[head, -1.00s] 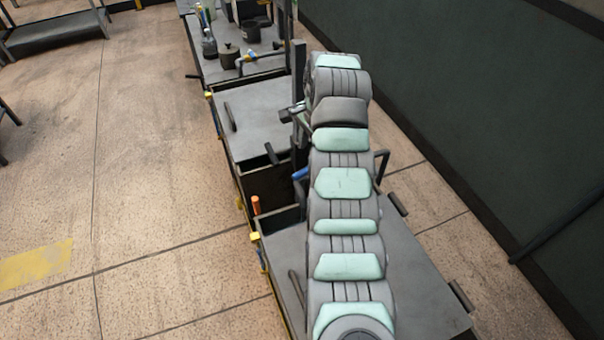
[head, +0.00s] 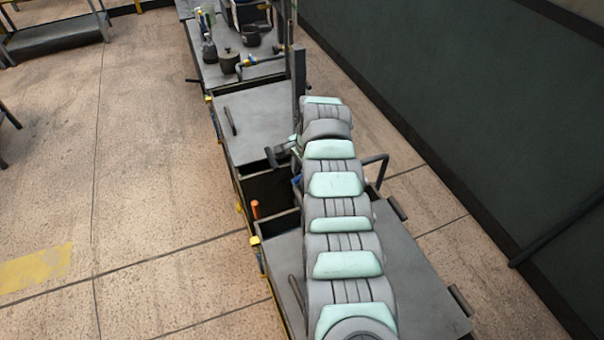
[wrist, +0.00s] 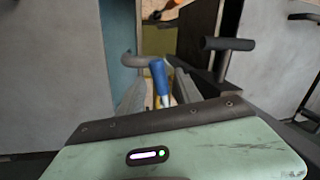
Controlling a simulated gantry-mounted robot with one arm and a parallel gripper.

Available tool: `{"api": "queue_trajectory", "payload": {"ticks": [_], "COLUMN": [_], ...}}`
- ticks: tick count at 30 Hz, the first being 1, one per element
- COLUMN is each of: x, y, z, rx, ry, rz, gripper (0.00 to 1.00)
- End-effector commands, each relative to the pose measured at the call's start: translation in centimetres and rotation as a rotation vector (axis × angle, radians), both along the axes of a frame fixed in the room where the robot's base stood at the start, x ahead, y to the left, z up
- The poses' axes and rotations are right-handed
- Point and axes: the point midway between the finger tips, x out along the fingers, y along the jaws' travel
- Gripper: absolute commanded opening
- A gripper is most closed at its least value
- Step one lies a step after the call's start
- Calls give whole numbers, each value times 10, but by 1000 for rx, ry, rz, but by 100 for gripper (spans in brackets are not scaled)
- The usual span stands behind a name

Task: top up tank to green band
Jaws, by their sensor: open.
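The tanks form a grey-lidded row, with a near lid (head: 415,285) and a middle lid (head: 262,115). A dark open gap (head: 268,190) lies between them. My gripper (wrist: 158,98) is open, pointing toward the gap in the wrist view; in the head view my arm mostly hides it. A blue handle (wrist: 159,78) shows between the fingers, seemingly not gripped; contact is unclear. A curved grey pipe (wrist: 138,60) stands just left of it. A dark T-shaped handle (wrist: 228,44) is to the right. I cannot make out a green band or liquid level.
A dark upright post (head: 298,70) stands beside the middle lid. An orange piece (head: 256,208) sits at the gap's left edge. A far bench (head: 225,75) holds pots and bottles.

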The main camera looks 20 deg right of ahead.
Motion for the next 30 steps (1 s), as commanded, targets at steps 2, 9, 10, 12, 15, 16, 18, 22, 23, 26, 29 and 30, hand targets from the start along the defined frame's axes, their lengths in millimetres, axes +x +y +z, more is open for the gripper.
{"api": "queue_trajectory", "payload": {"ticks": [2, 9, 10, 12, 15, 16, 18, 22, 23, 26, 29, 30], "x": [0, 0, 0, 0, 0, 0, 0, 0, 0, 0, 0, 0], "y": [0, 0, 0, 0, 0, 0, 0, 0, 0, 0, 0, 0], "z": [-2, -3, -3, -3, -3, -3, -3, -3, -3, -3, -3, -3], "rx": [0, 1, 1, 0, 0, 0, 0, 0, 0, 0, 0, 0], "ry": [1, -1, -1, 0, 0, 0, 0, 0, 0, 0, 0, 0], "rz": [0, -1, -1, -1, -1, -1, -1, -1, -1, -1, -1, -1], "gripper": [41, 41, 41, 37, 29, 27, 21, 10, 8, 0, 0, 0]}}
